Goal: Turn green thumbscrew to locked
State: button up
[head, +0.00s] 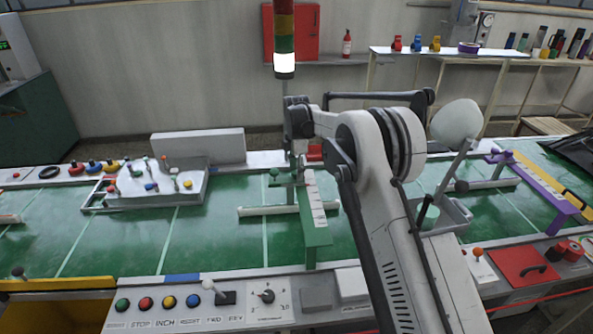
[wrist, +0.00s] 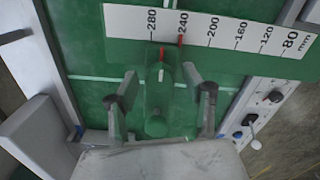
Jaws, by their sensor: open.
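A green fixture with a white millimetre scale (wrist: 210,28) crosses the top of the wrist view; it also shows in the head view (head: 316,232). A green slider block (wrist: 159,92) sits against it, with a red pointer mark near 240 to 280. A round green knob (wrist: 155,126), which looks like the thumbscrew, is at the block's near end. My gripper (wrist: 160,73) is open, one finger on each side of the block, with visible gaps. Whether the screw is locked cannot be told. In the head view my arm partly covers this spot.
The green table (head: 200,240) has a grey tray of small parts (head: 160,185) at left and a purple fixture (head: 545,185) at right. A control panel (head: 200,305) with buttons runs along the front edge. A signal tower (head: 284,40) stands behind.

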jog(key=shift+f, duration=0.1)
grip_shut()
